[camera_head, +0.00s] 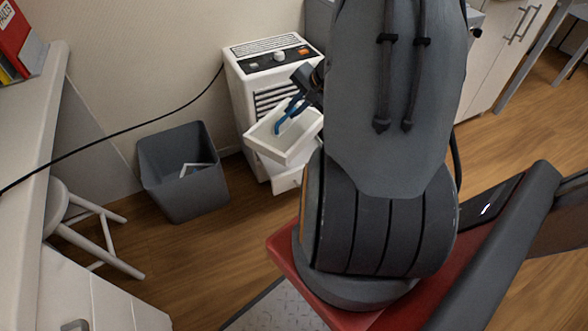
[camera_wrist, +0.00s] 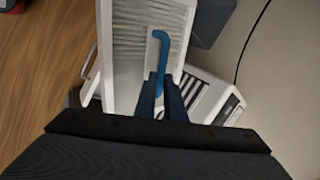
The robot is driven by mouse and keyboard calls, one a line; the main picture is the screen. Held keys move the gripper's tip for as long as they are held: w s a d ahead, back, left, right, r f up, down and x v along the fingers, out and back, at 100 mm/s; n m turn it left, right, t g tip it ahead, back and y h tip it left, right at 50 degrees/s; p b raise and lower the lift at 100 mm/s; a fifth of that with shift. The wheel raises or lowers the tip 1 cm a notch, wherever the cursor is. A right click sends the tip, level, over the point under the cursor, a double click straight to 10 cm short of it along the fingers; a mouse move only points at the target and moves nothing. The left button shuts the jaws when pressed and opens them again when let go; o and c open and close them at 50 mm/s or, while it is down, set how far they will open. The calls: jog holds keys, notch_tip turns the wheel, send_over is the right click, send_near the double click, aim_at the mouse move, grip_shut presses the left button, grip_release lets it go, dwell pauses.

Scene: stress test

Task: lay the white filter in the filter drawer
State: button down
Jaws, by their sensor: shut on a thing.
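The white filter (camera_head: 302,133), a shallow white frame, is tilted in front of the white appliance (camera_head: 262,75). The wrist view shows its pleated grey-white face (camera_wrist: 132,55) and a blue strip (camera_wrist: 160,45) with a bent end. My gripper (camera_head: 292,107) is shut on this blue strip, its dark blue fingers (camera_wrist: 160,95) on either side. The filter drawer (camera_head: 288,181) sticks out low at the appliance's front, below the filter. The filter hides most of the drawer's inside. I cannot tell whether the two touch.
A grey bin (camera_head: 185,190) with a white frame-like piece (camera_head: 197,168) inside stands left of the appliance. A black cable (camera_head: 140,125) runs to the appliance. A white stool (camera_head: 95,225) and a counter (camera_head: 30,180) are at left. My arm covers the middle.

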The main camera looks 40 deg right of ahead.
aim_at(315, 129)
jog(key=s+d+f+b, duration=0.1)
jog(key=f, duration=0.2)
jog(key=s+d+f+m+h+b, duration=0.1)
jog(key=f+b, duration=0.1)
jog(key=f, duration=0.1)
jog(key=s+d+f+m+b, duration=0.1)
jog(key=s+d+f+b, duration=0.1)
jog(key=shift+f, duration=0.4)
jog(key=s+d+f+m+h+b, duration=0.2)
jog(key=s+d+f+m+b, duration=0.15)
jog(key=s+f+b, duration=0.55)
jog(key=w+d+f+p, duration=0.1)
jog(key=w+d, duration=0.1)
jog(key=w, duration=0.9)
jog(key=w+d+p, duration=0.1)
jog(key=w+d, duration=0.1)
jog(key=w, duration=0.8)
notch_tip(315, 129, down, 12)
jog(key=b, duration=0.4)
jog(key=shift+d+r, duration=0.1)
jog(key=shift+r, duration=0.15)
jog(key=shift+f, duration=0.2)
jog(key=c, duration=1.8)
grip_release()
jog(key=shift+c, duration=0.2)
